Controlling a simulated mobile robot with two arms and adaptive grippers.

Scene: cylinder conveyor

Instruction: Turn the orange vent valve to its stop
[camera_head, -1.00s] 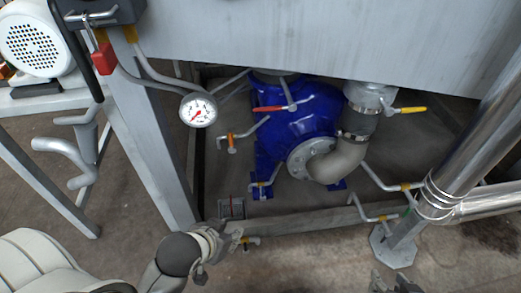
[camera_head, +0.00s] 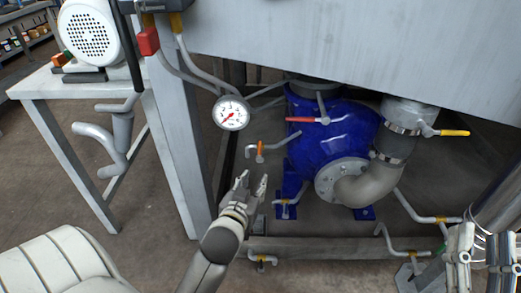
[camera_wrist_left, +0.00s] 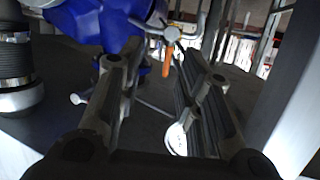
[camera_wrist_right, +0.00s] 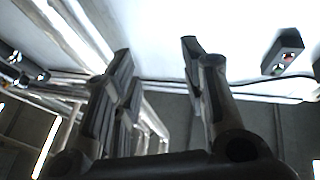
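The orange vent valve (camera_head: 260,150) shows in the head view as a small orange handle on a thin grey pipe, left of the blue pump. It hangs roughly straight down. In the left wrist view the orange handle (camera_wrist_left: 167,62) shows beyond the fingers, in the gap between their tips. My left gripper (camera_head: 252,180) is open and empty, just below the valve in the head view and apart from it. My right gripper (camera_head: 480,242) is at the lower right edge of the head view; the right wrist view shows its fingers (camera_wrist_right: 156,55) open and empty.
The blue pump (camera_head: 325,135) has a red-handled lever (camera_head: 302,119). A yellow-handled valve (camera_head: 454,133) is at right. A pressure gauge (camera_head: 231,113) hangs above the orange valve. A grey frame leg (camera_head: 182,150) stands left, and a low beam (camera_head: 340,248) crosses below.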

